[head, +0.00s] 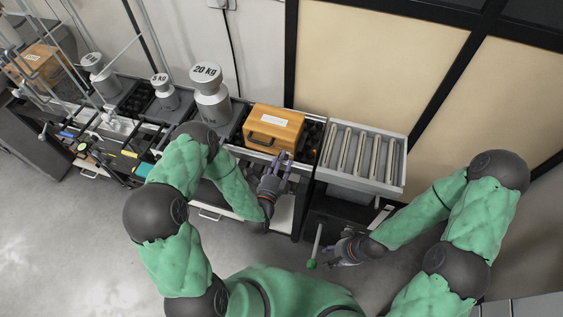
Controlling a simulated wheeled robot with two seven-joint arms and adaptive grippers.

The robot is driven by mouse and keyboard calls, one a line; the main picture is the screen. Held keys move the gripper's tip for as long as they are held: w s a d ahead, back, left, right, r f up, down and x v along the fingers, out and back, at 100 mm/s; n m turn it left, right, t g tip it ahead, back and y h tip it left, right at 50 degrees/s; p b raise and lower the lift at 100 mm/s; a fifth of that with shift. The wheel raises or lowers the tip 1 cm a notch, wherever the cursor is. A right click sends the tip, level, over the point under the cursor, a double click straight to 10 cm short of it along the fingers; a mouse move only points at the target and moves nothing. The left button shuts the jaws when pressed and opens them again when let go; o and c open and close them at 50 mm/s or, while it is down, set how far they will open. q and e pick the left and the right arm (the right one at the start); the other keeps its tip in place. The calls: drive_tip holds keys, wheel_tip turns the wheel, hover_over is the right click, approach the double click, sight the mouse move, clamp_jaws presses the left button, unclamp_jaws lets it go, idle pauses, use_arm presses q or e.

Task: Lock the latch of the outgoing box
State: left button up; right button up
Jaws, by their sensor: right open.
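An orange-brown box (274,128) with a white label and a dark handle (262,141) on its front stands right of the 20 kg weight. Its latch is too small to make out. My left gripper (283,160) is just in front of the box, at its lower right front edge. Whether it touches the box, and whether its fingers are parted, I cannot tell. My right gripper (332,252) is open and low on the right, beside a lever with a green knob (311,264). A similar orange box (37,62) stands at the far left. I cannot tell from labels which is outgoing.
A roller tray (396,176) stands right of the box. Several grey weights line the bench to the left, including the 20 kg one (211,100). A framed scale apparatus (98,128) fills the left side. The grey floor (70,240) is open in front.

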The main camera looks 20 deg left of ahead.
use_arm(q)
clamp_jaws()
drive_tip(key=shift+n, duration=0.3)
drive_tip(key=n+b, duration=0.1)
drive_tip(key=n, duration=0.8)
drive_tip(key=shift+d+b, duration=0.2)
drive_tip(key=shift+b, duration=0.2)
drive_tip(key=n, duration=0.4)
drive_tip(key=shift+r+b, duration=0.1)
drive_tip(key=shift+b, duration=0.2)
drive_tip(key=shift+s+n, duration=0.1)
drive_tip(key=shift+n, duration=2)
